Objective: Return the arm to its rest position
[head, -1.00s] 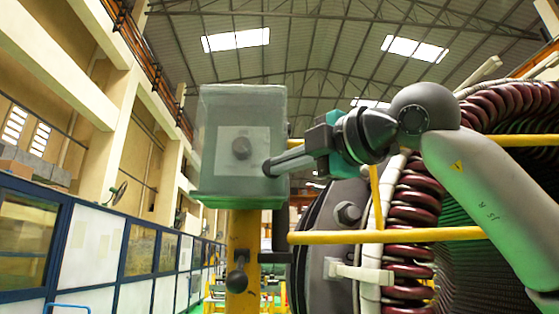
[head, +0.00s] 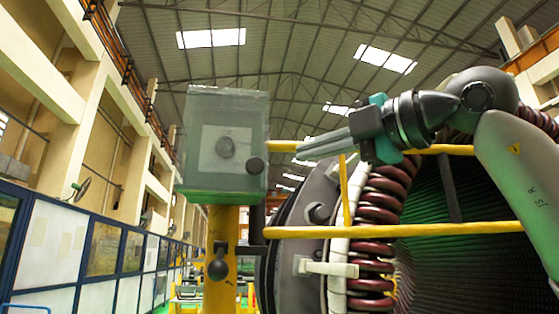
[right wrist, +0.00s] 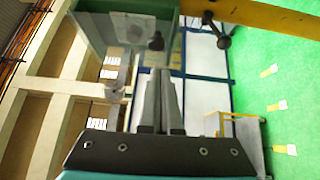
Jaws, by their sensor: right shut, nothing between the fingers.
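My right arm comes in from the right in the head view. Its gripper (head: 299,155) is shut and empty, pointing left toward a grey-green box (head: 190,178) on a yellow post (head: 219,262). The fingertips are apart from the box, to its right, with a visible gap. The box has a pale square panel with a round grey knob (head: 225,147), and a dark round knob (head: 256,165) at its right side. In the right wrist view the closed fingers (right wrist: 158,72) point up toward the same box (right wrist: 92,40). My left gripper is not in view.
Yellow rails (head: 400,231) run in front of the stator's dark red coils (head: 376,206), close below and behind my right arm. A black ball-ended lever (head: 217,269) is on the post. Blue-framed partitions (head: 60,245) line the left. Green floor (right wrist: 270,70) shows in the right wrist view.

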